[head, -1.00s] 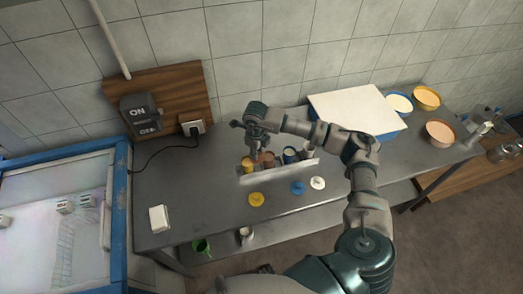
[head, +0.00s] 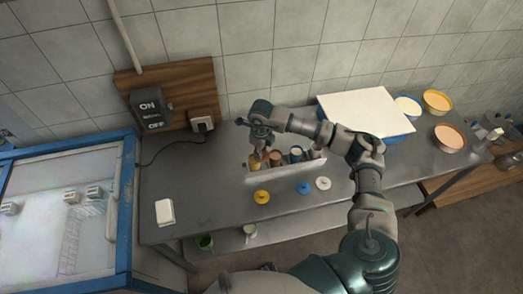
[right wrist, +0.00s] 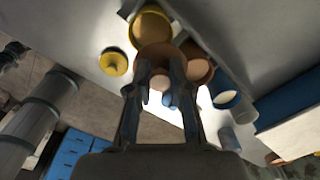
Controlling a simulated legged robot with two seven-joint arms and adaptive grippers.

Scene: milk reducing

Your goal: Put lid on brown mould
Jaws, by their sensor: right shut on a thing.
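My right gripper (head: 262,153) is shut on the brown lid (right wrist: 160,57), which shows between and beyond its fingers in the right wrist view. The gripper is above the moulds, near the yellow mould (head: 253,163) and the brown mould (head: 277,158). In the right wrist view the open brown mould (right wrist: 199,68) is just right of the held lid and partly hidden by it and the fingers. The yellow mould (right wrist: 150,25) is beyond the lid. I cannot tell the lid's height above the moulds. My left gripper is out of view.
A blue mould (head: 296,153) and a white mould (head: 315,152) stand in the same metal holder (head: 285,172). Yellow (head: 262,197), blue (head: 304,188) and white (head: 323,184) lids lie in front on the table. A white board (head: 365,108) is at the right.

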